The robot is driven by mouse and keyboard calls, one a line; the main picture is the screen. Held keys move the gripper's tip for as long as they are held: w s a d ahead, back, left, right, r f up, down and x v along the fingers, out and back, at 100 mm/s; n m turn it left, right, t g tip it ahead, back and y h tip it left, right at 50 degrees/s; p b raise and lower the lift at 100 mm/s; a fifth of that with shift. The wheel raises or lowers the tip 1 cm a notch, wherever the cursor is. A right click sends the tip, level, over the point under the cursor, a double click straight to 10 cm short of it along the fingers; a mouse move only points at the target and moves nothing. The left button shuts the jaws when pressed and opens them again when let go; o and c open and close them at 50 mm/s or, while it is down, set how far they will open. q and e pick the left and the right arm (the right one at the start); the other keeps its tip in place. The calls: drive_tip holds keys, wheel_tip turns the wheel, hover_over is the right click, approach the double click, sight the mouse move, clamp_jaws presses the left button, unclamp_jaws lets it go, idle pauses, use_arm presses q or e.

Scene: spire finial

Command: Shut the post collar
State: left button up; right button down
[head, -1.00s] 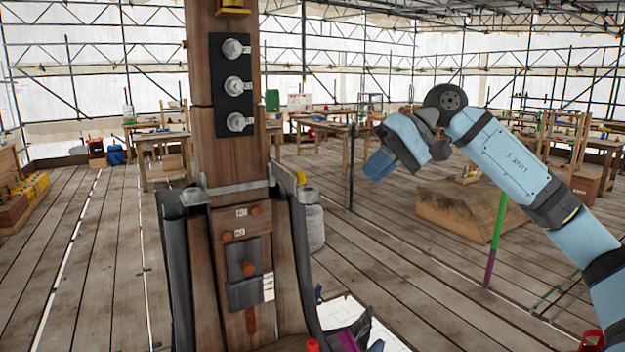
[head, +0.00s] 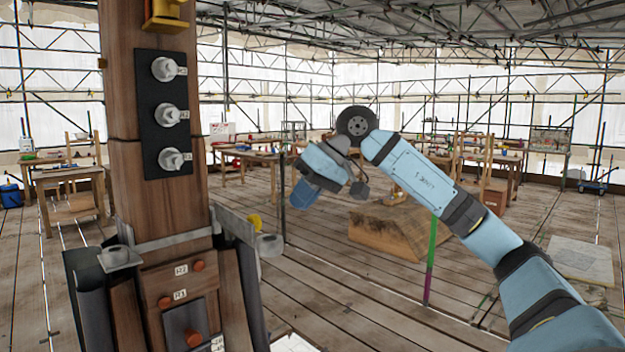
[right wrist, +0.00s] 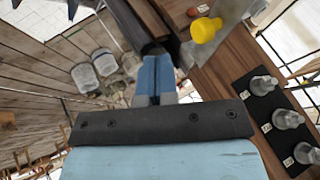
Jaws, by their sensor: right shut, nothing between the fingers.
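The timber post (head: 155,205) stands at the left in the head view. A grey metal collar band (head: 165,245) crosses its front, with a flat plate (head: 118,258) at its left end. A grey collar arm (head: 236,227) slants off the post's right side and ends in a rounded knob. My right gripper (head: 304,194) is right of the post, apart from it in the head view, shut and empty. In the right wrist view its blue fingers (right wrist: 157,78) are together, beside dark timber edges and a yellow knob (right wrist: 204,30). My left gripper is out of view.
A dark plate with several bolts (head: 166,115) is on the post above the collar. A yellow fitting (head: 166,14) sits higher up. Dark side braces flank the lower post. A wooden block (head: 400,230) and benches stand behind; plank floor between is open.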

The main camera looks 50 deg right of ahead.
sight(247, 224)
drive_tip(key=w+a+f+p, duration=0.2)
drive_tip(key=a, duration=0.3)
drive_tip(key=shift+w+f, duration=0.3)
drive_tip(key=shift+w, duration=0.05)
drive_tip(key=shift+a, duration=0.1)
